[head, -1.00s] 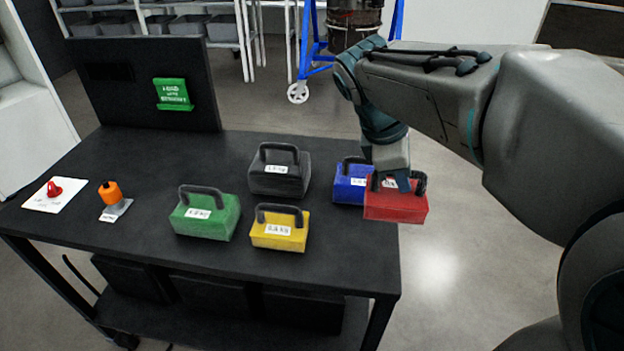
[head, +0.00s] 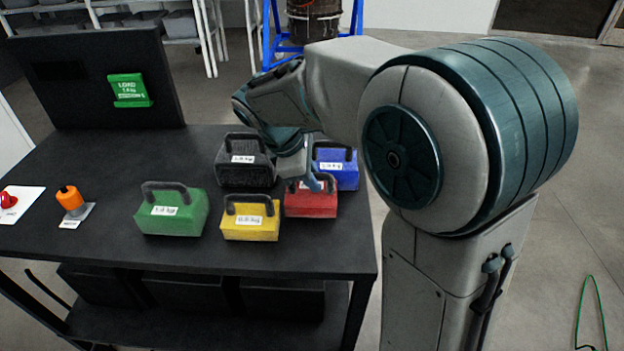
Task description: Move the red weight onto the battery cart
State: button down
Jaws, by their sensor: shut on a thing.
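The red weight (head: 311,202) is a small block with a label, at the right of the black cart top (head: 90,240) in the head view. It is between the yellow weight (head: 251,222) and the blue weight (head: 338,167). My gripper (head: 313,184) is shut on the red weight from above, and my wrist hides part of its handle. I cannot tell whether the weight's underside touches the cart top. The black cart carries several dark boxes on its lower shelf; no readable marking names it the battery cart.
A green weight (head: 172,212) and a black weight (head: 246,162) also stand on the cart. An orange-topped device (head: 69,198) and a red button (head: 8,200) are at the left. A black upright panel with a green sign (head: 130,91) stands behind.

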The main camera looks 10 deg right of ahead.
jog(key=shift+f, duration=0.25)
jog(key=c, duration=1.8)
grip_release()
jog(key=shift+f, duration=0.15)
jog(key=o, duration=0.4)
jog(key=shift+o, duration=0.2)
jog(key=p+v, duration=0.2)
jog(key=v, duration=1)
jog(key=s+d+f+m+y, duration=0.1)
jog(key=s+d+f+m, duration=0.2)
jog(key=s+m, duration=0.1)
jog(key=s+d+f+m+y, duration=0.2)
jog(key=s+d+f+m, duration=0.1)
jog(key=s+d+m, duration=0.1)
jog(key=s+d+f+m+y, duration=0.1)
jog(key=s+d+f+m, duration=0.3)
jog(key=s+m, duration=0.2)
jog(key=shift+s+t+y, duration=0.3)
jog(key=shift+s+y, duration=0.1)
jog(key=shift+s, duration=0.15)
jog(key=shift+s+d+f+m, duration=0.15)
jog(key=shift+s+f+m, duration=0.2)
jog(key=shift+m, duration=0.35)
